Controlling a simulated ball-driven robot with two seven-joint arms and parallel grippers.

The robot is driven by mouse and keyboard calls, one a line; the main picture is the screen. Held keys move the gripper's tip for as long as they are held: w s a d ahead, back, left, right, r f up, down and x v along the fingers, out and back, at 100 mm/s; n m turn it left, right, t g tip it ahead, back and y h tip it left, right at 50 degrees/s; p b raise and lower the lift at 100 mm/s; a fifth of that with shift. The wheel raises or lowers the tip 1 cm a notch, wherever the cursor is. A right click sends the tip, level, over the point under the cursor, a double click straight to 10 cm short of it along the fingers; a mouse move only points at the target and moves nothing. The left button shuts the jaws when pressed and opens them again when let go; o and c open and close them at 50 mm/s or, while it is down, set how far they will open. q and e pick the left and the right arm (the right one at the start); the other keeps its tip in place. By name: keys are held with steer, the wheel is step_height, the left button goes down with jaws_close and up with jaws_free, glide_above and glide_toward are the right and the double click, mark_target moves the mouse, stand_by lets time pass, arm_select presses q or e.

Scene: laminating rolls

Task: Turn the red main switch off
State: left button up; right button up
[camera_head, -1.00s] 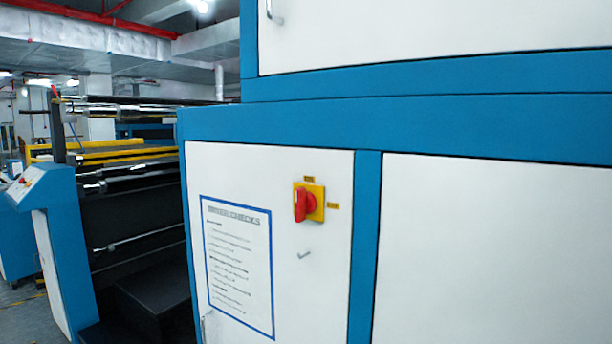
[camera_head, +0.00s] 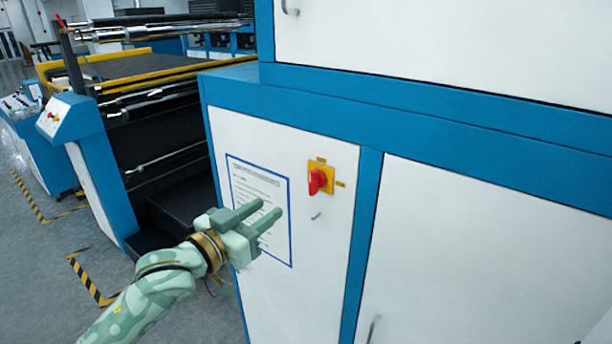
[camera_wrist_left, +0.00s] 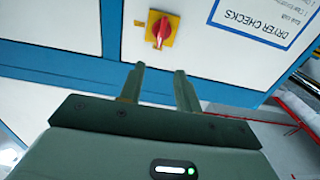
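The red main switch (camera_head: 318,181) is a red rotary handle on a yellow plate (camera_head: 329,175), set on the white panel of the blue-framed cabinet. Its handle looks roughly upright in the head view. My left gripper (camera_head: 273,210) is open and empty, in front of the printed sheet, to the left of and below the switch. In the left wrist view the switch (camera_wrist_left: 162,29) shows beyond the two parted fingers (camera_wrist_left: 160,82), with a gap between them and it. My right gripper is not in view.
A "Dryer checks" sheet (camera_head: 262,205) with a blue border is on the panel left of the switch. A roller machine (camera_head: 150,130) and a control desk (camera_head: 68,115) stand at the left. Floor shows at lower left.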

mark_target(310, 179)
arm_select(q)
steer(key=x, duration=1.4)
steer(key=shift+d+f+p, duration=0.1)
steer(key=shift+p, duration=0.25)
jaws_close()
